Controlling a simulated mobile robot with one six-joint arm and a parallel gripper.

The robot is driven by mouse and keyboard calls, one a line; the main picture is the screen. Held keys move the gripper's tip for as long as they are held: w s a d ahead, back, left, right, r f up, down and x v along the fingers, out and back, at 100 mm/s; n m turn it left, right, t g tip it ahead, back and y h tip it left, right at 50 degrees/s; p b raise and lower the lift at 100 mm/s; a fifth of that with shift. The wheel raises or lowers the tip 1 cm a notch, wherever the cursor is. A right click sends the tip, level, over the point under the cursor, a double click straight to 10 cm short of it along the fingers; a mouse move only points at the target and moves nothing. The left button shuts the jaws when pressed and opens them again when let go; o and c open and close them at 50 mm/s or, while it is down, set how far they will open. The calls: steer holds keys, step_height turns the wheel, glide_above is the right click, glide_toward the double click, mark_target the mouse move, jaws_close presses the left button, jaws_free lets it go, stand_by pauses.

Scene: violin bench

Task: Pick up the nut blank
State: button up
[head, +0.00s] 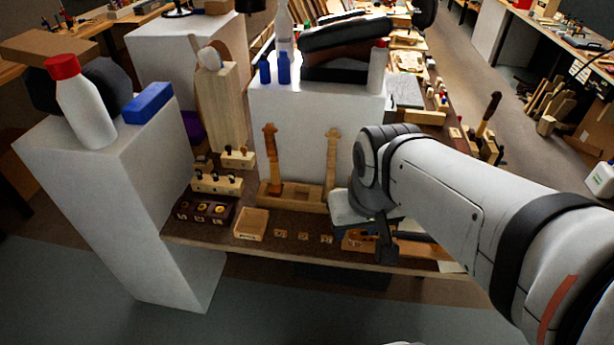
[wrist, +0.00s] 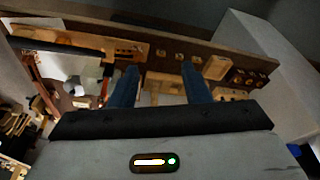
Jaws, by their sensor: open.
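Several small pale wooden pieces sit in a row along the bench's front edge, between a light wooden box (head: 251,224) and my gripper. One small piece (head: 302,236) is in the middle of that row; the row also shows in the wrist view, with one piece (wrist: 179,57) ahead of the fingers. I cannot tell for sure which of them is the nut blank. My gripper (head: 386,248) hangs over the bench's front edge, right of the row. In the wrist view my gripper (wrist: 160,67) has its two blue-grey fingers spread, with nothing held between them.
A wooden stand with two upright violin necks (head: 270,155) rises behind the row. A dark tray with round pieces (head: 203,209) lies left. A white pedestal (head: 110,180) stands at the left with a red-capped bottle (head: 85,105).

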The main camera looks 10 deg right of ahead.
steer(key=shift+o, duration=1.2)
steer(key=w+d+f+m+b, duration=0.1)
steer(key=w+f+b, duration=0.4)
steer(key=f+b, duration=0.1)
steer(key=shift+d+f+h, duration=0.3)
steer(key=shift+f+h, duration=0.1)
steer(key=shift+f, duration=0.4)
steer(key=m+t+b, duration=0.1)
steer(key=m+b, duration=0.2)
steer(key=b, duration=0.8)
glide_toward(327, 238)
steer(key=f, duration=0.2)
steer(key=shift+h, duration=0.3)
steer(key=x, duration=0.3)
steer(key=w+b+x, duration=0.1)
steer(key=x, duration=0.3)
steer(key=shift+w+a+r, duration=0.1)
steer(key=shift+a+r, duration=0.05)
steer(key=shift+r, duration=0.05)
steer(key=shift+c, duration=0.2)
steer(key=c, duration=1)
